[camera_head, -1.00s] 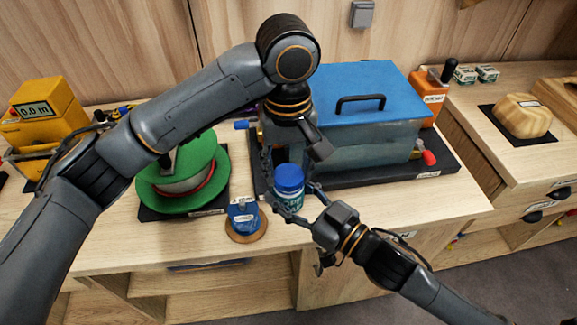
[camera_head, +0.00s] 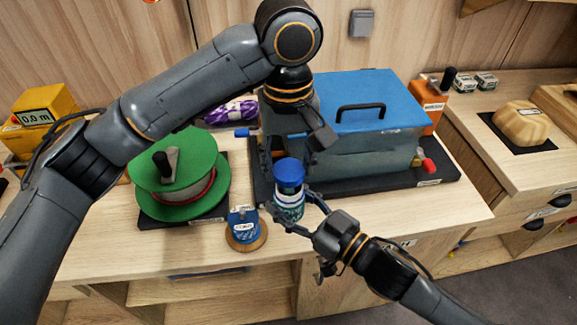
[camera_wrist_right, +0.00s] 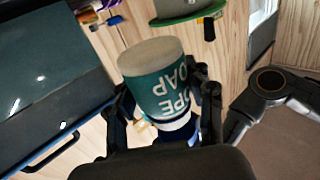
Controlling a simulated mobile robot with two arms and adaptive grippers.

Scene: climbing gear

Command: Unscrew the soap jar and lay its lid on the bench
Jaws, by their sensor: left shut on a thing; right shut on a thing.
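The soap jar (camera_head: 289,206) has a teal label with white lettering and is upright above the front edge of the bench (camera_head: 357,219). My right gripper (camera_head: 289,213) is shut on its body from the front right. The jar's pale base and label show large between the right fingers (camera_wrist_right: 160,118) in the right wrist view. The blue lid (camera_head: 290,171) is at the jar's top. My left gripper (camera_head: 289,176) comes down from above and is shut on the lid, its fingers partly hidden. Whether the lid is fully free of the jar I cannot tell.
A large blue-lidded tank (camera_head: 370,155) stands close behind the jar. A green reel (camera_head: 178,190) and a small blue item on a round wooden base (camera_head: 245,240) are to the left. Bare bench lies in front of the tank, right of the jar.

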